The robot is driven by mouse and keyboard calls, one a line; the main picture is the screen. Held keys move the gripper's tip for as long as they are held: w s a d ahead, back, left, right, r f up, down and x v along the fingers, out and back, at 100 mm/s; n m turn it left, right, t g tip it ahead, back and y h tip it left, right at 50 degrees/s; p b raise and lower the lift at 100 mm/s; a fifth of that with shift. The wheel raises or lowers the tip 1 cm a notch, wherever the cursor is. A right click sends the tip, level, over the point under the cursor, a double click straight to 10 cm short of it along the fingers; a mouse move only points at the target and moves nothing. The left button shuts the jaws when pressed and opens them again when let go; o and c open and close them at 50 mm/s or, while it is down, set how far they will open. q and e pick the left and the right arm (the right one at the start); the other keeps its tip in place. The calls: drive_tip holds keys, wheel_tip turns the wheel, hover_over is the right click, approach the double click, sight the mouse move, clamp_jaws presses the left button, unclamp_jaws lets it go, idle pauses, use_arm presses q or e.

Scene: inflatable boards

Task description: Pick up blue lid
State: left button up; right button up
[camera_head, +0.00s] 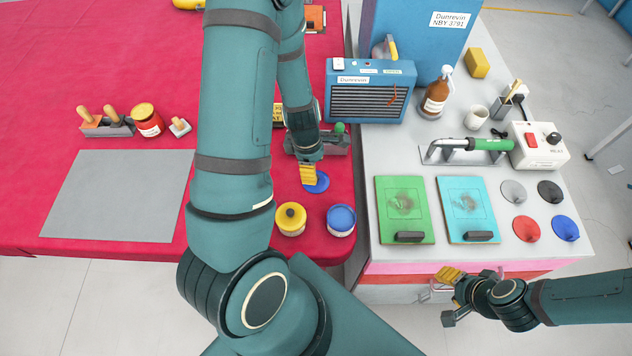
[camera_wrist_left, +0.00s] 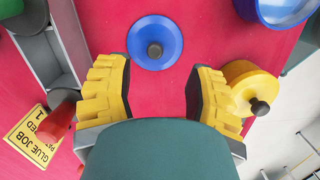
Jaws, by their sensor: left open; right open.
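The blue lid (camera_head: 318,182), a round disc with a dark central knob, lies on the red-covered table. In the left wrist view the blue lid (camera_wrist_left: 155,25) is at top centre, just beyond the fingertips. My left gripper (camera_head: 308,178) is open and empty, its yellow-padded fingers (camera_wrist_left: 157,68) spread wide. In the head view it hangs over the lid and hides part of it. A blue-topped pot (camera_head: 341,217) and a yellow-lidded pot (camera_head: 290,217) stand nearer the front edge. My right gripper (camera_head: 449,296) is open and empty in front of the grey bench.
A grey tool holder (camera_head: 325,148) stands just behind the lid. The yellow-lidded pot (camera_wrist_left: 250,88) is close beside one left finger. A grey mat (camera_head: 118,195) lies at left. The bench holds green (camera_head: 404,205) and cyan boards (camera_head: 468,205) and several coloured discs.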

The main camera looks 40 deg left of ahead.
use_arm(q)
drive_tip(key=f, duration=0.3)
drive_tip(key=f+b, duration=0.1)
drive_tip(key=f, duration=0.1)
drive_tip(key=shift+w+d+f, duration=0.1)
drive_tip(key=shift+w+f, duration=0.2)
drive_tip(key=shift+w, duration=0.1)
clamp_jaws()
